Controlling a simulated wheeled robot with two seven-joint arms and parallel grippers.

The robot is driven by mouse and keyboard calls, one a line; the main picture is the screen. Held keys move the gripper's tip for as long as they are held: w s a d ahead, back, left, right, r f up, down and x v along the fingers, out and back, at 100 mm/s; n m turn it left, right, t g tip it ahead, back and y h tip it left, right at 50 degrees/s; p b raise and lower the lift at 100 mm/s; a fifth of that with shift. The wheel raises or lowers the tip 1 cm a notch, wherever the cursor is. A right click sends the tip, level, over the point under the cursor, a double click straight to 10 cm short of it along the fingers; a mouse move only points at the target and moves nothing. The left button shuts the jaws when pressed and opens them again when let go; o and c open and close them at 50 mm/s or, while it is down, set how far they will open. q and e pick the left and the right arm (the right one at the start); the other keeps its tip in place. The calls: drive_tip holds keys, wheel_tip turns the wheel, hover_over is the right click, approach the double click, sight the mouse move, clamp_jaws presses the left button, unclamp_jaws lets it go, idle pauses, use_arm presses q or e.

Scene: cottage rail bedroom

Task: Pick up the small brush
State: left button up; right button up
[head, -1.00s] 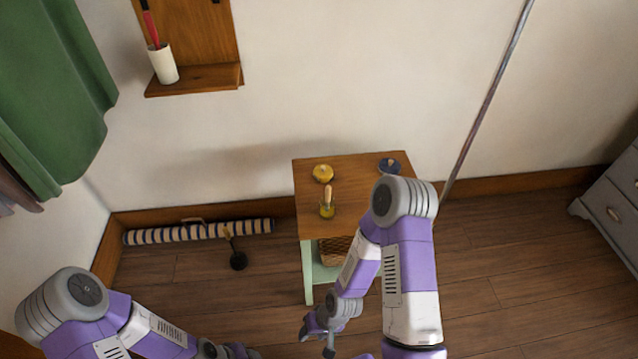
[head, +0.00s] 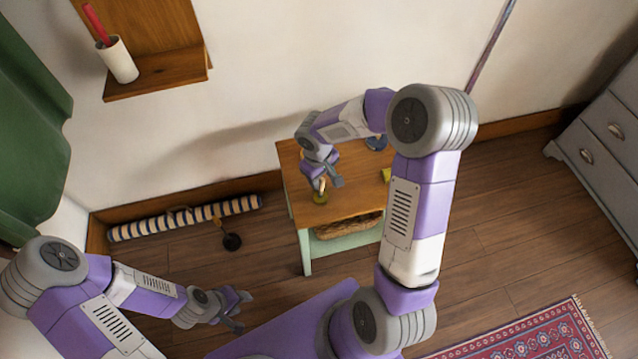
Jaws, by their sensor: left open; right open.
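The small brush (head: 320,198) stands on the wooden top of the small table (head: 345,206), near its front left part. Its yellow lower end shows; its pale handle is mostly covered by my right gripper. My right gripper (head: 325,184) is open, just over the brush, with its fingers pointing down around the handle. I cannot tell whether they touch it. My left gripper (head: 240,308) is open and empty, low at the left, in front of the table and well away from the brush.
A dark blue item (head: 376,143) and a yellow item (head: 386,174) are on the table's right part. A basket (head: 347,227) sits beneath the top. A striped roll (head: 185,218) and a dark round-ended item (head: 231,241) lie on the floor left. A wall shelf (head: 160,74) holds a white cup (head: 119,62).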

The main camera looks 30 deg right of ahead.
sight(323, 186)
drive_tip(key=shift+s+f, duration=0.15)
drive_tip(key=shift+f, duration=0.3)
drive_tip(key=f+b, duration=0.1)
drive_tip(key=f, duration=0.1)
drive_tip(key=f+b, duration=0.1)
drive_tip(key=f, duration=0.1)
drive_tip(key=shift+d+f, duration=0.2)
drive_tip(key=shift+f, duration=0.15)
drive_tip(key=shift+w, duration=0.2)
drive_tip(key=shift+c, duration=0.4)
clamp_jaws()
